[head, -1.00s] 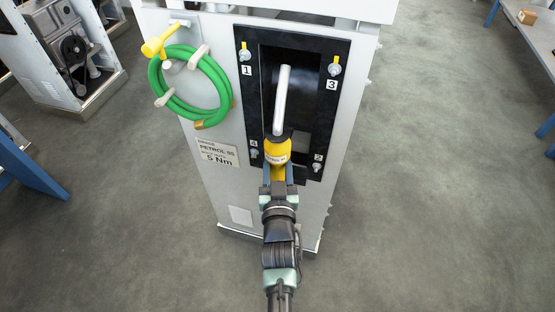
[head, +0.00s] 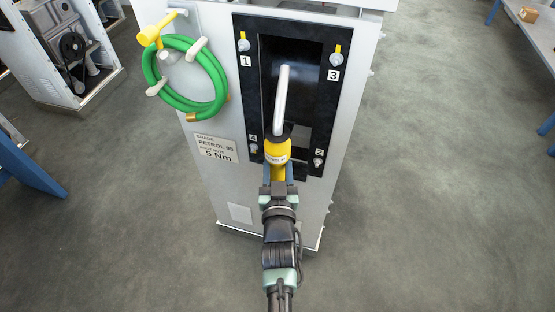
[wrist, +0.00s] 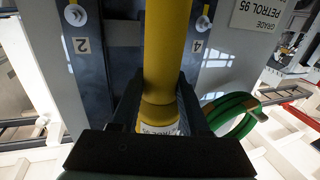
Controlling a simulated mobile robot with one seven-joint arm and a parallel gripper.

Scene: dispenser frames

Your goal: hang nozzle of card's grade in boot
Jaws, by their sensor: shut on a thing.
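My gripper (head: 278,188) is shut on the yellow nozzle (head: 278,154), which has a long silver spout pointing up. The nozzle is in front of the boot (head: 308,90), a dark recess in a black plate with numbered bolts. The spout overlaps the opening in the head view; I cannot tell how deep it is. The card (head: 216,148) reads grade PETROL 95 and 5 Nm, and also shows in the wrist view (wrist: 258,14).
A coiled green hose (head: 219,85) with a yellow end hangs on the cabinet, left of the boot. An open machine (head: 68,52) stands at the far left. Blue benches stand at both sides, with a small box (head: 527,14) at the right. The floor around the cabinet is clear.

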